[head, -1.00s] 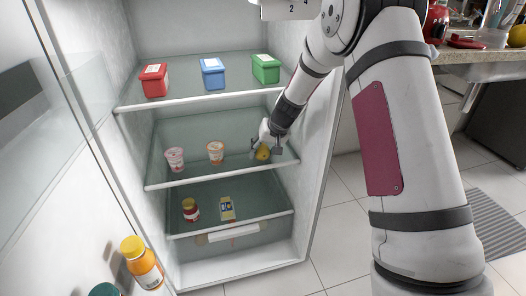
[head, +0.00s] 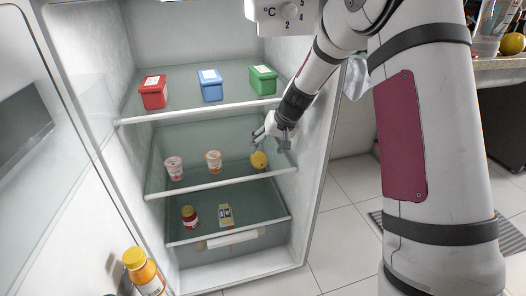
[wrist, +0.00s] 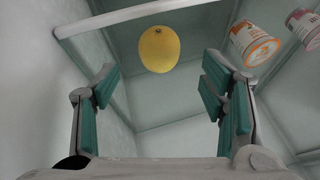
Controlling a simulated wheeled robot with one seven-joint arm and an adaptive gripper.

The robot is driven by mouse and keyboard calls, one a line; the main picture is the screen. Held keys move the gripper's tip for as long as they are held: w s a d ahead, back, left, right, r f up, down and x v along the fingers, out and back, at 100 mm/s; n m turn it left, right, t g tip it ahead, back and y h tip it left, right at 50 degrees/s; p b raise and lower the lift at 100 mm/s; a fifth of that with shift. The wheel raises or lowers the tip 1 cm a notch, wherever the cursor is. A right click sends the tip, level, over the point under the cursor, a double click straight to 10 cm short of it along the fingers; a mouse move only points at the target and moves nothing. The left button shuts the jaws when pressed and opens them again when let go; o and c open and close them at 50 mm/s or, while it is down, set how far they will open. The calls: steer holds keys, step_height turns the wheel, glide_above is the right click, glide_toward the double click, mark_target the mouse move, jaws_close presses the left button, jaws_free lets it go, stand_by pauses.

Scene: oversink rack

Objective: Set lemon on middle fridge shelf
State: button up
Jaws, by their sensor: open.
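The yellow lemon (head: 259,160) rests on the middle fridge shelf (head: 220,183), right of two small cups. In the wrist view the lemon (wrist: 159,49) lies beyond the fingertips, apart from them, with clear space between. My gripper (head: 273,136) is open and empty, just above and to the right of the lemon in the head view. In the wrist view its two fingers (wrist: 160,90) are spread wide.
A pink cup (head: 174,168) and an orange cup (head: 214,161) stand left on the same shelf. Red (head: 153,92), blue (head: 211,84) and green (head: 262,79) tubs sit on the shelf above. A jar (head: 189,216) and a small box (head: 225,215) are below.

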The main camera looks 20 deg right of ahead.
steer(key=s+a+r+n+g+p, duration=0.1)
steer(key=s+a+r, duration=0.2)
steer(key=s+r, duration=0.75)
steer(key=s+a+r+n+g, duration=0.1)
steer(key=s+a+r, duration=0.1)
steer(key=s+r, duration=0.8)
steer(key=s+d+f+g+h, duration=0.1)
steer(key=s, duration=1.3)
steer(key=s+d+f+g+h, duration=0.1)
steer(key=s+f, duration=0.1)
steer(key=s, duration=1.3)
steer(key=shift+s+d+m+g, duration=0.15)
steer(key=shift+d+m+g, duration=0.15)
steer(key=shift+d, duration=0.05)
